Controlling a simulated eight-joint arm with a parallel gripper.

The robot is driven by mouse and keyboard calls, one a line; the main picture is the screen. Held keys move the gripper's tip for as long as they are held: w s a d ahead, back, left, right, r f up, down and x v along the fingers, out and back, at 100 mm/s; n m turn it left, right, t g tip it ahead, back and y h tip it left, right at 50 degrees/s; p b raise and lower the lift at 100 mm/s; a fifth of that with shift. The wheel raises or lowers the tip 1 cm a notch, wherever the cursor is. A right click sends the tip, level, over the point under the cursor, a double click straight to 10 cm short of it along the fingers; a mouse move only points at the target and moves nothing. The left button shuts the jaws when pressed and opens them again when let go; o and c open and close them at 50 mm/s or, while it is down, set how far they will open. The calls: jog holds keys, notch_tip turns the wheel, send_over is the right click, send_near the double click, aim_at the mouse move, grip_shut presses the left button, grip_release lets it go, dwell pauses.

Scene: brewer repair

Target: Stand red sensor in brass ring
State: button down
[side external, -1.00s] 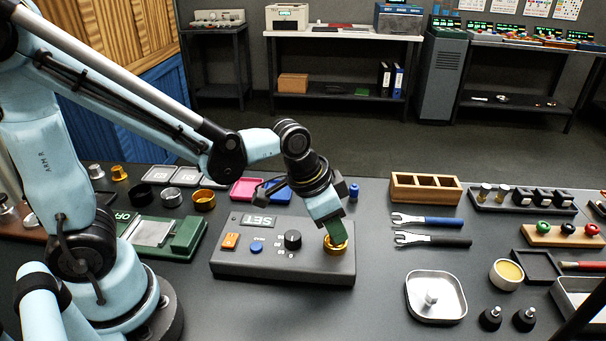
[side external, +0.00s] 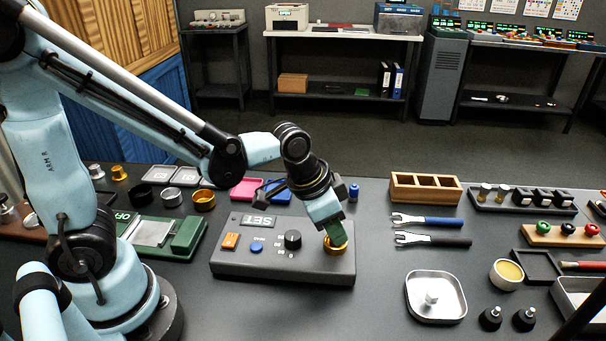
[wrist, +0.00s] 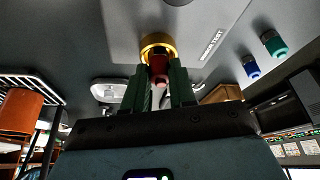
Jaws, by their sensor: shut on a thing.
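The red sensor (wrist: 158,70) shows in the wrist view, upright between my gripper's two green fingers. My gripper (wrist: 160,88) is shut on it. The brass ring (wrist: 157,40) is right at the sensor's far end and shows around it; how deep the sensor sits in it I cannot tell. In the side view my gripper (side external: 335,236) points down at the brass ring (side external: 337,249) on the right end of the dark grey console (side external: 290,272). The fingers hide the sensor there.
The console also bears an orange switch (side external: 231,241), a blue button (side external: 256,247) and a black knob (side external: 293,239). To the right lie two wrenches (side external: 432,239), a metal tray (side external: 436,312) and a wooden box (side external: 426,196). A small blue cylinder (side external: 354,190) stands behind my gripper.

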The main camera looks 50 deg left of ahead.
jog(key=shift+f, duration=0.15)
dwell(0.3)
jog(key=c, duration=0.8)
grip_release()
jog(key=shift+c, duration=0.2)
jog(key=shift+o, duration=0.4)
jog(key=o, duration=0.3)
jog(key=shift+r, duration=4.15)
jog(key=shift+a, duration=0.1)
jog(key=s+a+n+t+y, duration=0.1)
jog(key=s+a+n+t, duration=0.2)
jog(key=s+a, duration=0.3)
jog(key=a+n, duration=0.1)
jog(key=a, duration=0.2)
jog(key=shift+f+n+y, duration=0.3)
jog(key=shift+n+y, duration=0.1)
